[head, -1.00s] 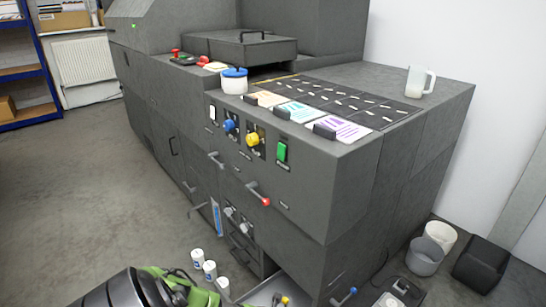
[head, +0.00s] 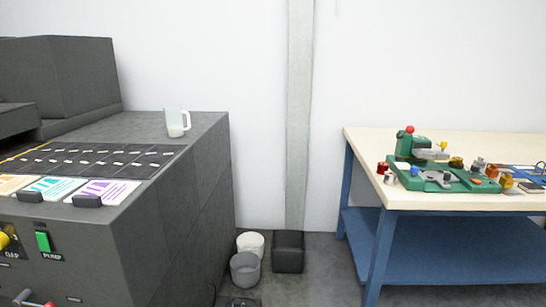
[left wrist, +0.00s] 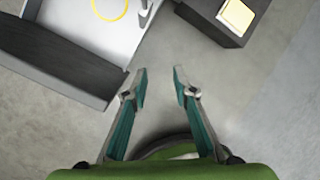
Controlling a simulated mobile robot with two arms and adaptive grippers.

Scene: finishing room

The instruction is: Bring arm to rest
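My left gripper (left wrist: 160,82) shows in the left wrist view with its two teal-padded fingers spread apart. Nothing is between the fingertips, and bare grey floor lies below them. It is not in the head view now. My right gripper is in neither current view.
A dark grey machine (head: 180,200) with a jug (head: 177,122) on top stands at left. Two buckets (head: 245,269) and a black bin (head: 288,252) are on the floor beside it. A workbench (head: 460,205) with a green fixture (head: 440,179) stands at right. A white-floored tray (left wrist: 85,25) is near the left gripper.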

